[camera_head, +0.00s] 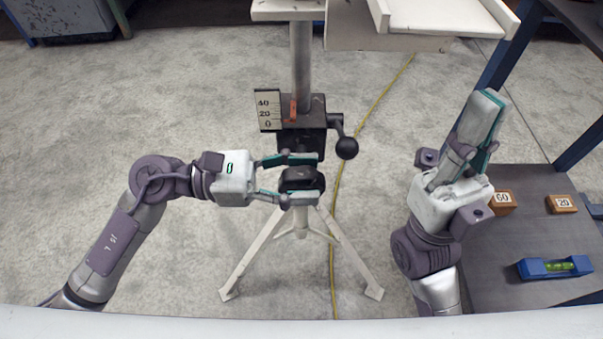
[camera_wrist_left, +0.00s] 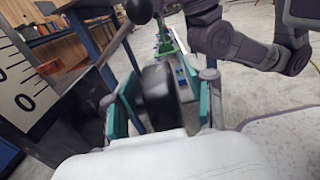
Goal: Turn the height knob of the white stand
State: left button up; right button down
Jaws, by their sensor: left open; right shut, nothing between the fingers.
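The white stand (camera_head: 301,62) stands upright on tripod legs in the middle of the head view. Its dark clamp block (camera_head: 303,141) carries a scale plate (camera_head: 268,110) reading 0, 20, 40, with an orange pointer, and a crank with a black ball (camera_head: 347,148) on the right. Below the block is a black knob (camera_head: 301,180). My left gripper (camera_head: 303,178) is open, its fingers on either side of the knob; contact cannot be told. In the left wrist view the black knob (camera_wrist_left: 160,95) sits between the fingers. My right gripper (camera_head: 490,115) is shut and empty, to the right.
A dark table at right holds wooden blocks marked 60 (camera_head: 502,201) and 20 (camera_head: 562,204) and a blue spirit level (camera_head: 554,267). A yellow cable (camera_head: 373,108) runs along the floor behind the stand. The floor left of the stand is clear.

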pick_arm(q)
grip_shut()
jog(key=shift+r+p, duration=0.1)
jog(key=shift+p, duration=0.35)
